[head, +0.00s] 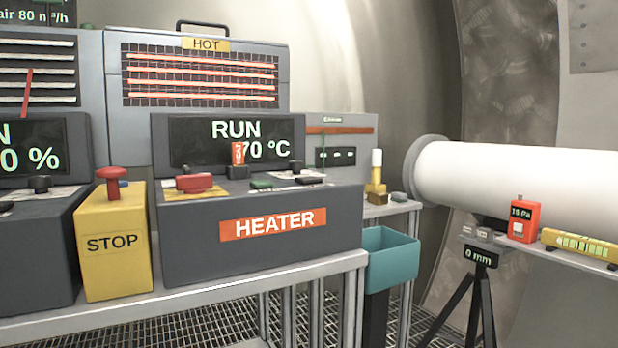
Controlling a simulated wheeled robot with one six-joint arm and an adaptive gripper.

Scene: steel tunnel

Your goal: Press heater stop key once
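The dark grey heater console (190,245) stands on the bench with an orange HEATER label (267,223). Its display (285,145) reads RUN and 70 °C, with part of the reading covered by a small orange tag (238,154). On its sloped top, a red key (194,182) sits on a yellow plate at the left. A smaller green key (262,184) and black keys or knobs (309,180) are to its right. No lettering on the keys is readable, so I cannot confirm which is marked stop. My gripper is not in view.
Behind is a heater unit (200,110) marked HOT with glowing bars. A tripod (470,300) stands right.

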